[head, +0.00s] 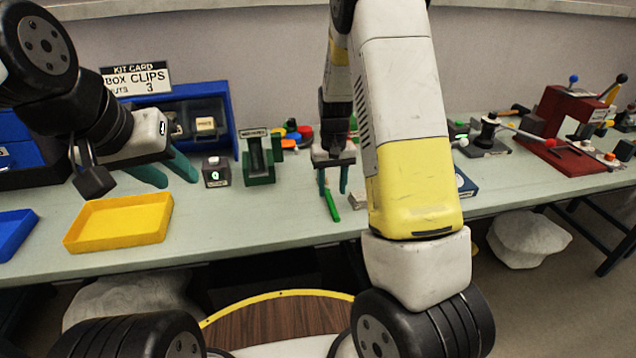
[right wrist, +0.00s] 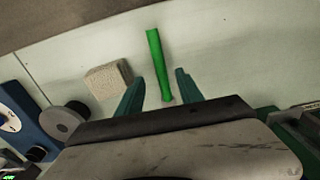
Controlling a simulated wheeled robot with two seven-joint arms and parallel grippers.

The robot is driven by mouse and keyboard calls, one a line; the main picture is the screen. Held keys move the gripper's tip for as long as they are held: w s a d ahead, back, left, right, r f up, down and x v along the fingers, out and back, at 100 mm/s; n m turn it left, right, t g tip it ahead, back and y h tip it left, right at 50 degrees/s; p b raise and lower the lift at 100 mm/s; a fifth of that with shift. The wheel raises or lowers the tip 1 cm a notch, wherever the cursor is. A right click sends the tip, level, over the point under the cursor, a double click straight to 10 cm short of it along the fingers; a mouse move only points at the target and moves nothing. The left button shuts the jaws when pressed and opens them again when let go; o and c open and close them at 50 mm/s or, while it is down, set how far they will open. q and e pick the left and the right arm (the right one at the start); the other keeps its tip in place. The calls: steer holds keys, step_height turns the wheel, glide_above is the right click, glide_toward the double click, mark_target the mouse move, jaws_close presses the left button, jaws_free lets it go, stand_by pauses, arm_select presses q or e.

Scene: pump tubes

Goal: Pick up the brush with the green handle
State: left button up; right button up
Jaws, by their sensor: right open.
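The green handle of the brush (head: 332,206) lies on the table near its front edge in the head view. In the right wrist view the green handle (right wrist: 158,66) runs lengthwise, its near end between the two teal fingers. The brush's bristle end cannot be made out. My right gripper (head: 334,188) is open and above the handle, with fingers apart on either side; it also shows in the right wrist view (right wrist: 162,90). Whether the fingers touch the handle cannot be told. My left gripper (head: 166,174) is open and empty above the table at the left, behind the yellow tray.
A beige block (right wrist: 108,79) lies close beside the right gripper. A yellow tray (head: 118,221) and a blue tray (head: 14,232) are at the left. A small dark box (head: 216,172) and a green stand (head: 259,160) stand between the grippers. A red stand (head: 566,135) is far right.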

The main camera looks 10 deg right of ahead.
mark_target(331, 202)
step_height(331, 202, down, 4)
steer(key=shift+s+a, duration=0.1)
steer(key=shift+s, duration=0.05)
jaws_close()
steer(key=shift+r, duration=0.1)
stand_by(0.3)
steer(key=shift+r, duration=0.6)
step_height(331, 202, up, 2)
steer(key=shift+r, duration=0.15)
steer(key=s+r, duration=0.1)
steer(key=s, duration=1.5)
steer(key=shift+r, duration=0.15)
